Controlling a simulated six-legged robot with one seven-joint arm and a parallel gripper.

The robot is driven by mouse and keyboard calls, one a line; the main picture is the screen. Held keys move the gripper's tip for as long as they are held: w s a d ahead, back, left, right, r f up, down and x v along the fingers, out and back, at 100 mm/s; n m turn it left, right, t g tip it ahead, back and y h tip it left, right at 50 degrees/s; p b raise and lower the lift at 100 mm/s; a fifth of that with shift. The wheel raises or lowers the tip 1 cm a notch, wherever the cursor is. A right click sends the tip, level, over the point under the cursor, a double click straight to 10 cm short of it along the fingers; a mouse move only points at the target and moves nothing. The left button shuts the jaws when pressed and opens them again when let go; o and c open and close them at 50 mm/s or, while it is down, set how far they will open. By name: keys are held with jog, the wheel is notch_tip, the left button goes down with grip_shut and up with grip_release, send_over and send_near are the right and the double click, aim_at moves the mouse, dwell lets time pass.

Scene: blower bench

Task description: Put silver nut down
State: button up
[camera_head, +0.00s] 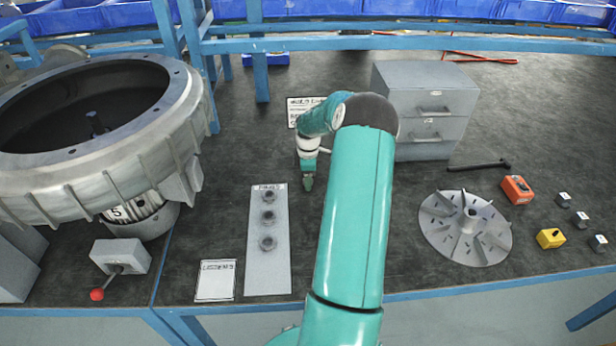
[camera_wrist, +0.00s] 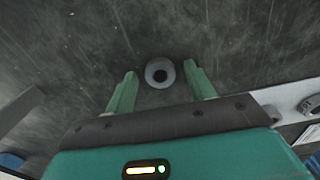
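The silver nut (camera_wrist: 159,73) is a small grey ring with a dark hole, seen from above on the dark bench in the wrist view. My gripper (camera_wrist: 160,80) is open, with one green finger on each side of the nut and a visible gap on both sides. In the head view my gripper (camera_head: 308,182) points down just above or at the bench, beyond the light grey plate. I cannot make out the nut there.
The grey plate (camera_head: 267,275) with three round fittings lies near my gripper. A blower housing (camera_head: 150,160) stands left, a drawer cabinet (camera_head: 430,100) behind right, and an impeller disc (camera_head: 440,230) right. Small blocks and a black tool (camera_head: 478,166) lie further right.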

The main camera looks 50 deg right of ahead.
jog(key=shift+r, duration=0.1)
notch_tip(320, 180, up, 13)
jog(key=shift+f, duration=0.2)
jog(key=w+a+r+m+h, duration=0.1)
jog(key=a+r, duration=0.4)
jog(key=a, duration=0.4)
jog(key=w+a+r+m+t+h, duration=0.1)
jog(key=a+r, duration=0.5)
jog(key=a, duration=0.3)
jog(key=w+a+r+m, duration=0.1)
jog(key=a+r, duration=0.4)
jog(key=a, duration=0.4)
jog(key=s+a+r+m+t+y, duration=0.1)
jog(key=s+a+m+t, duration=0.1)
jog(key=s+a, duration=0.6)
jog(key=s+a+r+m+t+y, duration=0.1)
jog(key=s+a+r+m+t, duration=0.1)
jog(key=s+a, duration=0.7)
jog(key=a, duration=0.4)
jog(key=shift+a+m+t, duration=0.3)
jog(key=shift+a, duration=0.1)
